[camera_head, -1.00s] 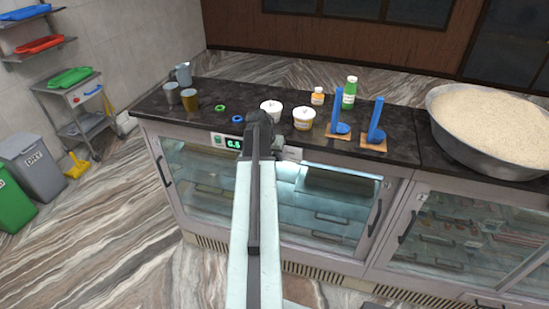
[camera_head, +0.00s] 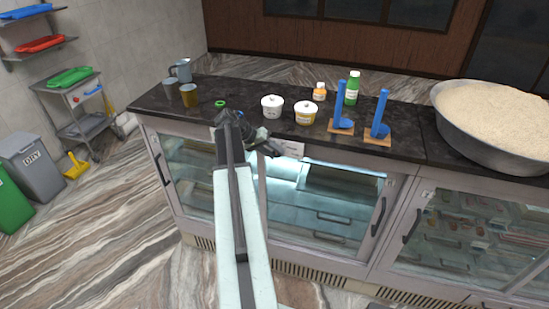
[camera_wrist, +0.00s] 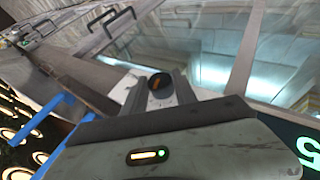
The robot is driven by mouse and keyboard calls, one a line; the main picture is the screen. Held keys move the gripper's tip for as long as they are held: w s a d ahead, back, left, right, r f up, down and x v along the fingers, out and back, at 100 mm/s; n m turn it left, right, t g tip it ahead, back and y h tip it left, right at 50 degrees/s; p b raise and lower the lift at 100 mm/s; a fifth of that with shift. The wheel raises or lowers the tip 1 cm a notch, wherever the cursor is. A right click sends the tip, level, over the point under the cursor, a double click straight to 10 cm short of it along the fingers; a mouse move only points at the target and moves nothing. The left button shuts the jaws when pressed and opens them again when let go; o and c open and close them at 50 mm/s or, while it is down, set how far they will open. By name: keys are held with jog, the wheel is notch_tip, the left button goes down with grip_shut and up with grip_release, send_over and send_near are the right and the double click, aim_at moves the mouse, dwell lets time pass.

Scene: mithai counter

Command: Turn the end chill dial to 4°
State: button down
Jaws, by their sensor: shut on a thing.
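The chill dial (camera_wrist: 160,84) is a small dark round knob with an orange mark, on a pale plate on the counter's front. In the wrist view it sits between the fingertips of my gripper (camera_wrist: 158,97), which is shut on it. In the head view my gripper (camera_head: 272,149) is at the front edge of the counter, beside a pale label plate (camera_head: 291,149); the dial itself is hidden there. A dark display (camera_wrist: 300,150) with green digits is cut off in the wrist view's lower right corner; one digit looks like a 5.
The dark countertop (camera_head: 220,120) above holds white tubs (camera_head: 272,107), metal cups, bottles, blue stands (camera_head: 380,115) and a big bowl (camera_head: 500,130). Glass doors with a dark handle (camera_head: 377,217) lie below.

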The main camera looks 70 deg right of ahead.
jog(key=shift+f+g+b, duration=0.2)
jog(key=shift+g+b, duration=0.5)
jog(key=shift+b, duration=0.15)
jog(key=shift+r, duration=0.1)
jog(key=c, duration=1)
grip_release()
jog(key=shift+w, duration=0.1)
jog(key=p+v, duration=0.4)
jog(key=v, duration=0.3)
jog(key=shift+w+a+r+p, duration=0.15)
jog(key=shift+w+a+p, duration=0.05)
jog(key=shift+w+p, duration=0.15)
